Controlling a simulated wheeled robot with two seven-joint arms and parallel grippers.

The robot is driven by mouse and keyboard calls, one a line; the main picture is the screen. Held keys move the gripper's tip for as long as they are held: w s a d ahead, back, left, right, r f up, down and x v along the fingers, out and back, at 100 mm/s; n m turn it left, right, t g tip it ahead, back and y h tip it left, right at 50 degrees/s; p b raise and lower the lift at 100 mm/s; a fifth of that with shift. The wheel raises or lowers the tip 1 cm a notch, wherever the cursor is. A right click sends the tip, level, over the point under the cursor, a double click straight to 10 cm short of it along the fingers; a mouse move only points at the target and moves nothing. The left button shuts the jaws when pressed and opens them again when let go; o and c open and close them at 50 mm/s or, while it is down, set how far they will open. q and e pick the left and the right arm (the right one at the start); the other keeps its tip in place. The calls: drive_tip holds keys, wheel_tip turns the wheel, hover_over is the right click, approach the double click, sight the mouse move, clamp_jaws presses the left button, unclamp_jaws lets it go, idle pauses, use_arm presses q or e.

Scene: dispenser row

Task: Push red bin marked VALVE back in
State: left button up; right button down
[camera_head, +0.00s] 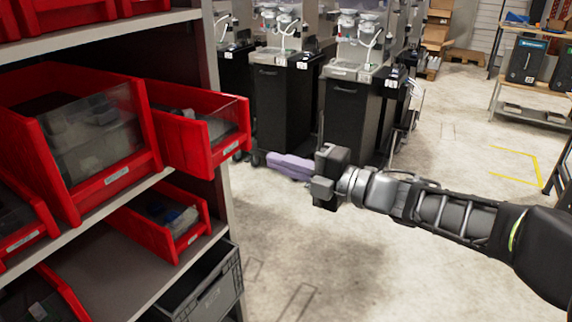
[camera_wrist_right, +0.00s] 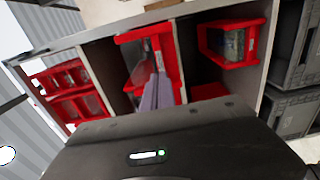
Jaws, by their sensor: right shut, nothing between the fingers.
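A red bin (camera_head: 190,146) with a clear front window sticks out past the shelf edge, farther than the large red bin beside it. Its label is too small to read, so I cannot confirm the VALVE mark. My right gripper (camera_head: 272,162), with pale purple fingers, is shut and empty. It is to the right of the bin's front, apart from it in the head view. In the right wrist view the fingers (camera_wrist_right: 157,93) point at a red bin (camera_wrist_right: 130,38) in the middle bay and hide part of it. My left gripper is not in view.
The grey shelf (camera_head: 100,38) holds a large red bin (camera_head: 62,190), a smaller red bin (camera_head: 165,228) below and a grey crate (camera_head: 215,290). Black dispenser stations (camera_head: 283,105) stand behind my right gripper. The floor (camera_head: 330,260) in front is clear.

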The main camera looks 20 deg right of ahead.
sight(231, 148)
drive_tip(key=x, duration=0.8)
drive_tip(key=shift+b, duration=0.35)
drive_tip(key=shift+b+x, duration=0.45)
drive_tip(key=shift+x, duration=5.9)
drive_tip(key=shift+s+d, duration=0.4)
drive_tip(key=shift+d, duration=0.05)
drive_tip(key=v, duration=0.8)
